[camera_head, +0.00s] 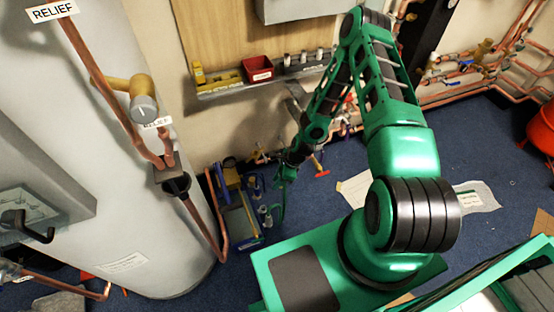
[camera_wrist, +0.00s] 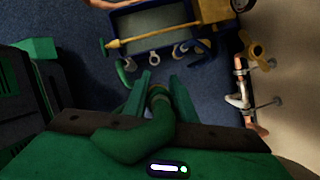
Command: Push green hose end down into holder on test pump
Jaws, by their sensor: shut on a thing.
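My gripper (camera_head: 284,174) hangs down at the end of my arm, above and right of the test pump (camera_head: 243,214). In the wrist view its two green fingers (camera_wrist: 161,78) are shut on the green hose (camera_wrist: 135,141), close to its banded end (camera_wrist: 157,91). The hose bends back toward the camera. The test pump (camera_wrist: 152,28), a blue box with a yellow bar, lies ahead of the fingertips. Ring-like parts (camera_wrist: 181,50) line its near side; I cannot tell which is the holder. The hose end looks apart from them.
The grey tank (camera_head: 95,150) with copper pipes stands left of the pump. A wall shelf (camera_head: 235,88) holds a red bin (camera_head: 257,68). In the wrist view, a pipe with a yellow valve (camera_wrist: 258,53) runs at the right.

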